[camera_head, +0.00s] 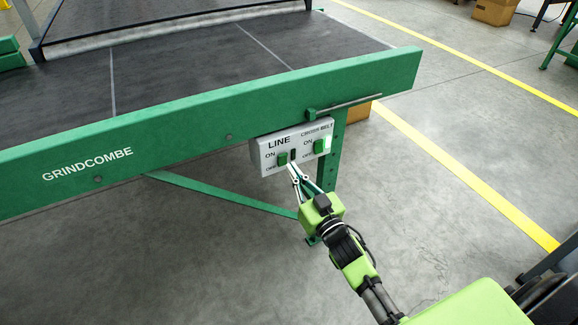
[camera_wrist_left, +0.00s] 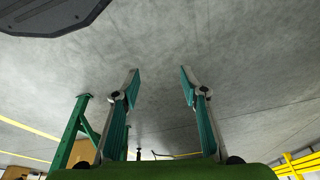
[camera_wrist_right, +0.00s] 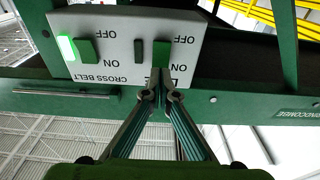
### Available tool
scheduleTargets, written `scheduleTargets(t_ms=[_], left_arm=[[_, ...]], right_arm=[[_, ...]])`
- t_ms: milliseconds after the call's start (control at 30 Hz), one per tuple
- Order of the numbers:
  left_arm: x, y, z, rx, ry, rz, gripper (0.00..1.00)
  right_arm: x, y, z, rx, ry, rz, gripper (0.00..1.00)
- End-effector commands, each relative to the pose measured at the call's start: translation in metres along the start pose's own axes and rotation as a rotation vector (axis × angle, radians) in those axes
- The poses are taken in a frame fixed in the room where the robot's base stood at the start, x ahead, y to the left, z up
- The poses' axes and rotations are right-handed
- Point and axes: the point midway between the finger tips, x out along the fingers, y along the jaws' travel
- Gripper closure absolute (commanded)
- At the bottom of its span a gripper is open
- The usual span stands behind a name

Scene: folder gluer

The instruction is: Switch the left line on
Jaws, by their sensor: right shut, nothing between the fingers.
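A light grey switch box (camera_head: 268,168) hangs under the green side rail of the conveyor. Its LINE switch (camera_head: 282,158) is a green rocker with an unlit dark lamp (camera_head: 293,154) beside it. The box appears upside down in the right wrist view, where the LINE rocker (camera_wrist_right: 160,57) stands just beyond my fingertips. My right gripper (camera_head: 293,167) is shut and empty, its tips at the lower front of the box near the LINE switch. I cannot tell whether they touch it. My left gripper (camera_wrist_left: 160,78) is open and empty over the floor.
The CROSS BELT rocker (camera_head: 319,147) sits right of LINE, with its green lamp (camera_wrist_right: 66,47) lit. A metal rod (camera_head: 350,104) sticks out above the box. A green leg (camera_head: 331,165) stands behind it. The floor in front is clear.

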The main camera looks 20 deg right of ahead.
Motion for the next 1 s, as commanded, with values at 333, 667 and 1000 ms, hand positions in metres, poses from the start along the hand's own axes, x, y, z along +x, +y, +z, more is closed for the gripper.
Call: scheduleTargets(t_ms=[333,667,1000], left_arm=[[-0.019,-0.001,-0.003,-0.001,0.010,-0.002,0.60],[-0.020,-0.001,-0.003,-0.002,0.009,-0.002,0.60],[-0.001,0.000,0.000,0.000,0.000,0.000,0.60]], right_arm=[[0.030,0.000,0.001,0.000,-0.001,0.000,1.00],[0.030,0.000,0.000,0.000,-0.001,0.000,1.00],[0.036,0.000,-0.002,-0.001,0.000,0.000,1.00]])
